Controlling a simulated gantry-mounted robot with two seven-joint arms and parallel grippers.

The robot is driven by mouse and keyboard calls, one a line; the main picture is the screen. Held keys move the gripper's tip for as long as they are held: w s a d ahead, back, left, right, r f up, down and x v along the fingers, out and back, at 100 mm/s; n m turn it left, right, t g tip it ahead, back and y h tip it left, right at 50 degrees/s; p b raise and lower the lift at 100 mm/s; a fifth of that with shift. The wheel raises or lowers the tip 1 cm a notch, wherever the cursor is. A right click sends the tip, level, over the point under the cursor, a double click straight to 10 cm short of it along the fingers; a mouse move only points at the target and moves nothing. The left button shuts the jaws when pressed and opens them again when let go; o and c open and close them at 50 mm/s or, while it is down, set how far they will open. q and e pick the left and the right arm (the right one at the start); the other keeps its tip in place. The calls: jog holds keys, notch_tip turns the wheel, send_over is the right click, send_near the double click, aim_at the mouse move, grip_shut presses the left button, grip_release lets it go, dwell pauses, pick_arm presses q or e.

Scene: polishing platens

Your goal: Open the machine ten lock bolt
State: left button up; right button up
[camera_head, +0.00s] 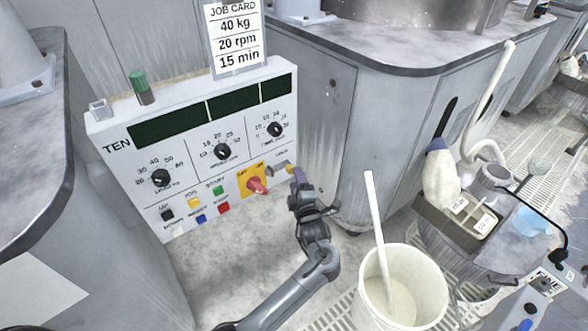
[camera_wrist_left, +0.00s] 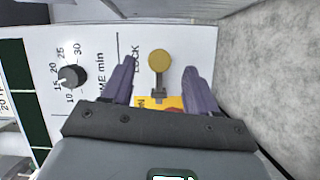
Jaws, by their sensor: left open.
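The machine ten panel (camera_head: 125,165) is a white box marked TEN. In the head view the bolt (camera_head: 281,167) is partly hidden by my gripper. My left gripper (camera_head: 293,174) is in front of the bolt. In the left wrist view its two purple-grey fingers (camera_wrist_left: 158,70) are open, one on each side of the knob, with a gap on both sides. My right gripper is not in view.
A red switch (camera_head: 257,186) on a yellow plate is just left of the bolt. A white bucket (camera_head: 410,300) with a stick stands right of my arm. A grey machine cabinet (camera_head: 375,125) rises behind.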

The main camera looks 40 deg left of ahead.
pick_arm(q)
jog(key=shift+p+v, duration=0.7)
jog(key=shift+v, duration=1.75)
